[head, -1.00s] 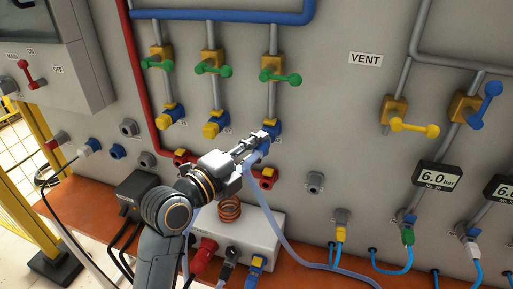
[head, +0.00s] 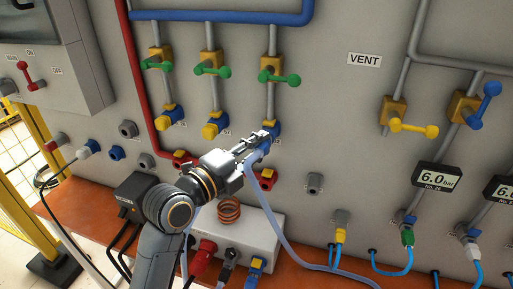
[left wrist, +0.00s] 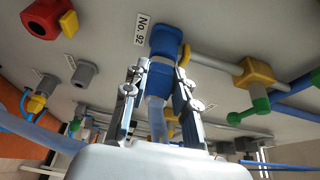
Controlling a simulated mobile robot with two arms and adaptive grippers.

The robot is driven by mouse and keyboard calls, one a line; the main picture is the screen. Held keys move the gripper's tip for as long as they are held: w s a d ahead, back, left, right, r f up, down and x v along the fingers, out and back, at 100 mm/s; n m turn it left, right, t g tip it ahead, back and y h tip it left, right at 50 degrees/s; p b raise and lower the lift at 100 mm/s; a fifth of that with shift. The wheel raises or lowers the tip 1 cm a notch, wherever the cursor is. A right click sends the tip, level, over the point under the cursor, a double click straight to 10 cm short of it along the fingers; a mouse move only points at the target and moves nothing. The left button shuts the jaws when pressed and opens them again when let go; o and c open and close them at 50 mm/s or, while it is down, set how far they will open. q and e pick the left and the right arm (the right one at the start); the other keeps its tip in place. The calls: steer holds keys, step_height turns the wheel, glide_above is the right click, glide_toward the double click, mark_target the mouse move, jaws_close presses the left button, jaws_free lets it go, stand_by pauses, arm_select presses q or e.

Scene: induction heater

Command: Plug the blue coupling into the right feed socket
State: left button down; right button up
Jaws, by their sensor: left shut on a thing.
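My left gripper (head: 262,140) is shut on the blue coupling and holds it close in front of the right feed socket (head: 275,127). In the left wrist view the blue coupling (left wrist: 157,84) sits between the two fingers of the left gripper (left wrist: 158,88), with its pale blue hose trailing back toward the wrist. The blue socket (left wrist: 166,40) beside the label "No. 92" is straight ahead of it. The coupling points at the socket; I cannot tell whether they touch. In the head view the fingers largely hide the coupling. My right gripper is not in view.
Two more feed sockets with blue and yellow parts (head: 212,127) are to the left, below green-handled valves (head: 212,70). Red sockets (head: 268,177) lie just below the gripper. A grey box with a copper coil (head: 229,210) stands on the brown ledge. The hose (head: 276,225) hangs down to the right.

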arm_select(q)
steer(key=shift+w, duration=0.2)
steer(key=c, duration=1)
jaws_free()
